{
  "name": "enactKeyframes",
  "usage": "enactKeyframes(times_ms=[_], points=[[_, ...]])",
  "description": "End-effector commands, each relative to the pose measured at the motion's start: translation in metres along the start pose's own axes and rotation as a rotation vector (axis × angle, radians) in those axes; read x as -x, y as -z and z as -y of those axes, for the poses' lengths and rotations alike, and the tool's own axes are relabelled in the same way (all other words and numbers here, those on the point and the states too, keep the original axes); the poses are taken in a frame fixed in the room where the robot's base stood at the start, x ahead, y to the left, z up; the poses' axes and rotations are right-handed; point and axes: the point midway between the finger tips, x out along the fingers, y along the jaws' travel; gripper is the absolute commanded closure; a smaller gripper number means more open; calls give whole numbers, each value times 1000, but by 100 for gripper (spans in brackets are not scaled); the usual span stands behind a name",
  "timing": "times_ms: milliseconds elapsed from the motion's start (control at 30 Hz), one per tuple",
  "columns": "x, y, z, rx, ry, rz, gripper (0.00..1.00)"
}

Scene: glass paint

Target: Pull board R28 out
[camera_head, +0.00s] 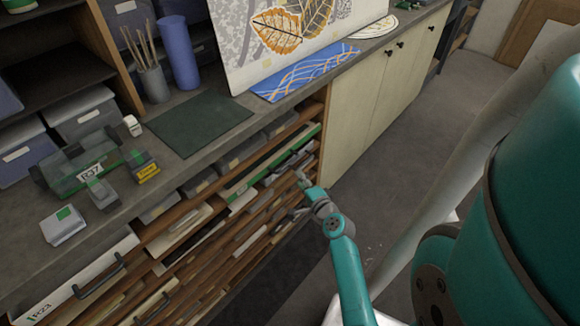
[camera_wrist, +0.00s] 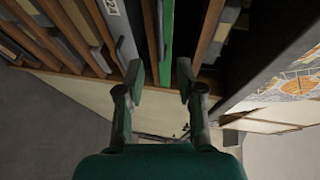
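My gripper (camera_head: 301,195) reaches to the front of the slotted board rack under the counter. In the wrist view my gripper (camera_wrist: 159,72) is open, with nothing between its fingertips. A green-edged board (camera_wrist: 166,42) stands in a slot just beyond the gap between the fingers; whether they touch it I cannot tell. A green-edged board (camera_head: 272,160) also shows in the rack in the head view. A grey board (camera_wrist: 122,32) with a label ending in 24 is left of the fingers. I can read no R28 label, so which board is R28 I cannot tell.
The wooden rack (camera_head: 215,232) holds several boards behind narrow dividers. A board marked R23 (camera_head: 75,290) with a black handle is at lower left. Floor (camera_head: 385,150) is clear on the right.

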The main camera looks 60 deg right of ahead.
Motion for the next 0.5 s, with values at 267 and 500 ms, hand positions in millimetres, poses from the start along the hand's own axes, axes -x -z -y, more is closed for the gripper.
enactKeyframes(times_ms=[267,500], points=[[-34,0,1,1,2,2,63],[-74,0,1,1,2,1,63]])
